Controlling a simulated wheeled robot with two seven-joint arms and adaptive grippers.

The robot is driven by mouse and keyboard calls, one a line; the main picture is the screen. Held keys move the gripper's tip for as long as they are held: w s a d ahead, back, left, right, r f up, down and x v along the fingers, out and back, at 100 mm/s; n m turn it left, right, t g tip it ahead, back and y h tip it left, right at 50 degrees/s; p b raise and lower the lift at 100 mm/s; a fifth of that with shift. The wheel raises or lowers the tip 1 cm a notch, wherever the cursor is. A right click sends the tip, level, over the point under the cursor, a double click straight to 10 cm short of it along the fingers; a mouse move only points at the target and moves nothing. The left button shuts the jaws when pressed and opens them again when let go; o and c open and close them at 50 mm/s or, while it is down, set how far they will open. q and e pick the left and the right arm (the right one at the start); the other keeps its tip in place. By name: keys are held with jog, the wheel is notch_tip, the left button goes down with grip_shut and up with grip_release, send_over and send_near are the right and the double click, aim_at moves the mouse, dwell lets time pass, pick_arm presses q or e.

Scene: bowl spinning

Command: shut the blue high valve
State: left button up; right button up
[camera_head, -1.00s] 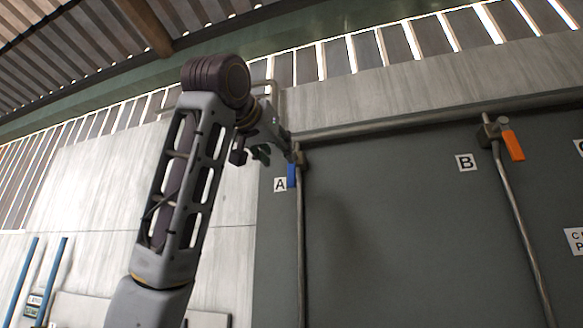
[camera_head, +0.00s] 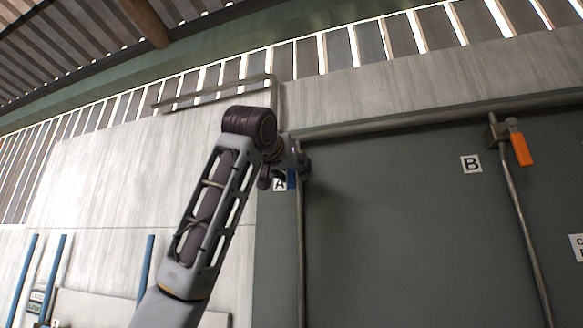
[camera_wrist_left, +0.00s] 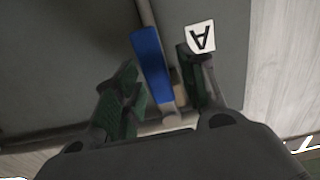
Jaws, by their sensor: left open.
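The blue valve handle (camera_head: 292,178) hangs down along the left vertical pipe, beside the label A, and is partly covered by my left gripper in the head view. My left gripper (camera_head: 284,176) is at the handle, just below the horizontal pipe. In the left wrist view the blue handle (camera_wrist_left: 152,65) lies between the two spread fingers of the open left gripper (camera_wrist_left: 157,66), with gaps visible on both sides. I cannot tell whether any finger touches it. My right gripper is out of view.
An orange valve handle (camera_head: 521,149) hangs on another pipe to the right, near label B (camera_head: 471,164). A horizontal pipe (camera_head: 400,122) runs above the dark panel (camera_head: 400,230). Several blue bars stand at the lower left.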

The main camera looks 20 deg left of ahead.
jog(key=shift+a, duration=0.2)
pick_arm(q)
jog(key=shift+w, duration=0.1)
grip_shut()
dwell(0.4)
